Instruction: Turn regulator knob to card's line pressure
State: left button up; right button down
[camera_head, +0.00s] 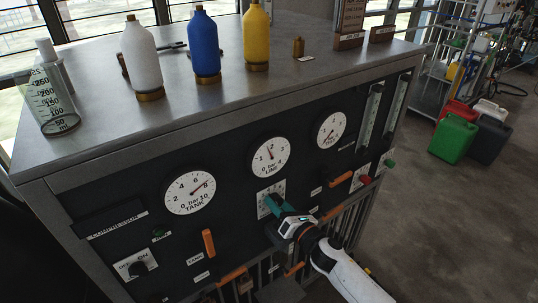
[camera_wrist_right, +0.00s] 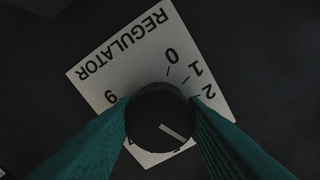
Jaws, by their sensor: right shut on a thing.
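My right gripper (camera_head: 273,204) is shut on the regulator knob, its teal fingers on either side. The black knob (camera_wrist_right: 150,103) shows in the right wrist view, with a white pointer mark toward the lower right. Its white REGULATOR plate (camera_wrist_right: 105,75) appears turned over there, with 0, 1 and 2 on the right; lower numbers are partly hidden. In the head view, the LINE gauge (camera_head: 269,158) stands above the plate, its needle pointing up and slightly left. A brown lettered board (camera_head: 350,22) stands on the cabinet top; its text is too small to read. My left gripper is out of view.
The TANK gauge (camera_head: 190,190) and another gauge (camera_head: 330,131) flank the LINE gauge. Orange handles (camera_head: 208,243) and a red knob (camera_head: 366,180) project from the panel. White, blue (camera_head: 205,48) and yellow bottles stand on the cabinet top. Floor at right is partly clear.

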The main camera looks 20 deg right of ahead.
jog(key=shift+f, duration=0.1)
jog(key=c, duration=0.8)
grip_release()
jog(key=v, duration=0.7)
jog(key=shift+s, duration=0.1)
jog(key=shift+b+v, duration=1.85)
jog(key=shift+v, duration=4.1)
